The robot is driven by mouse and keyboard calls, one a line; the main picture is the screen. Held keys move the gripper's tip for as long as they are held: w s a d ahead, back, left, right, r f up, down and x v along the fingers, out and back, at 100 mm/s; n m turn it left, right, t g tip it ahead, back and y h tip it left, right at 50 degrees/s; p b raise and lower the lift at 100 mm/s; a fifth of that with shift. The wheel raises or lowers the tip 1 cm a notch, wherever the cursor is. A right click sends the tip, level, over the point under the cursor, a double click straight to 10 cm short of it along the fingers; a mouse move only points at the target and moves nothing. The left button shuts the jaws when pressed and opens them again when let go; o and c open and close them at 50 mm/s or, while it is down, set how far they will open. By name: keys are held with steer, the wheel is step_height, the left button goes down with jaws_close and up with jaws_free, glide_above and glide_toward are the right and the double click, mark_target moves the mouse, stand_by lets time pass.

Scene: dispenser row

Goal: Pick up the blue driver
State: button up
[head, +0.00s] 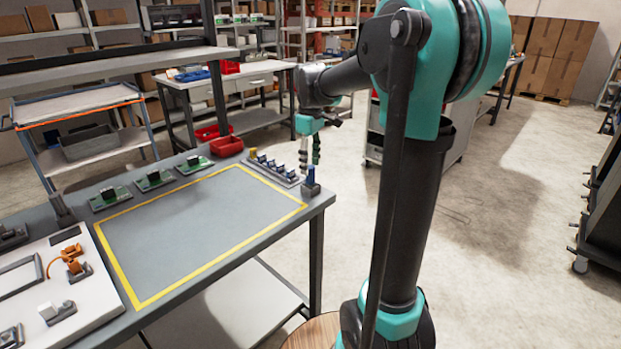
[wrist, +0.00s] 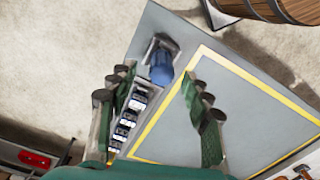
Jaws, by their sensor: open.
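The blue driver (head: 310,176) stands upright in a small grey holder (head: 311,189) at the table's right corner in the head view. In the wrist view the blue driver (wrist: 161,68) lies ahead, between the lines of the two fingers and a little beyond their tips. My gripper (wrist: 158,88) is open and empty, with a green finger on each side. In the head view my gripper (head: 309,150) hangs above the table's corner close to the driver, pointing down. The lower part of the driver is hidden inside its holder.
A row of dispensers (head: 273,168) with blue parts stands beside the driver. Green circuit boards (head: 153,180) line the table's back edge, near a red bin (head: 226,146). The yellow-framed area (head: 200,230) is clear. A wooden barrel (wrist: 272,10) shows in the wrist view.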

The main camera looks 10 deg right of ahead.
mark_target(311, 176)
step_height(311, 176, down, 5)
steer(key=shift+s, duration=0.15)
jaws_close()
stand_by(0.4)
